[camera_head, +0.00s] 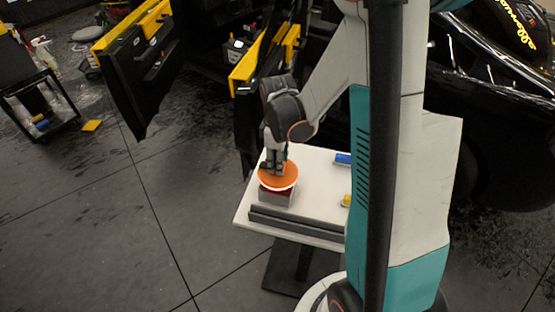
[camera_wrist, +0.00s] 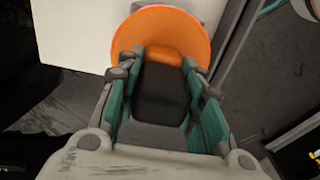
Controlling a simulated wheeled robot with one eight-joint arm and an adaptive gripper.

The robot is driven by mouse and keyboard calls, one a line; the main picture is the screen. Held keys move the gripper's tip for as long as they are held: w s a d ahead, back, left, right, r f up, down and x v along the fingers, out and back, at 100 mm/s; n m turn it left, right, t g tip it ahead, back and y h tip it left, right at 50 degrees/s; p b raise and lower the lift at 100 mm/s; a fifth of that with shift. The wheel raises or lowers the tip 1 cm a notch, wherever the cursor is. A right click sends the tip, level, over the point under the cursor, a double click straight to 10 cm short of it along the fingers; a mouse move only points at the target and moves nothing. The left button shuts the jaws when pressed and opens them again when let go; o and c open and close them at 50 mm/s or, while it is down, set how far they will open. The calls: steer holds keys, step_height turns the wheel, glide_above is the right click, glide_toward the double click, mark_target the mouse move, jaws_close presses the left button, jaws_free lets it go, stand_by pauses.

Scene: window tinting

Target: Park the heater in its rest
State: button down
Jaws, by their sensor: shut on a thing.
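The heater is a round orange disc (camera_head: 284,177) with a pale rim and a black grip, which shows between my fingers in the wrist view (camera_wrist: 162,92). My gripper (camera_head: 273,167) points down and is shut on that grip. The disc is roughly level over a grey box-shaped rest (camera_head: 276,198) with a dark red band near its top, at the table's left side. The disc covers the top of the rest, so I cannot tell whether they touch. In the wrist view the disc hides most of the rest.
The white table (camera_head: 318,164) carries a long dark grey bar (camera_head: 295,222) along its front edge, a blue item (camera_head: 343,159) and a yellow item (camera_head: 347,200). My arm hides the table's right part. A black car door (camera_head: 140,70) with yellow parts stands behind left.

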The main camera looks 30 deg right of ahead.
steer(key=shift+f, duration=0.25)
steer(key=c, duration=1)
jaws_free()
steer(key=shift+r, duration=0.1)
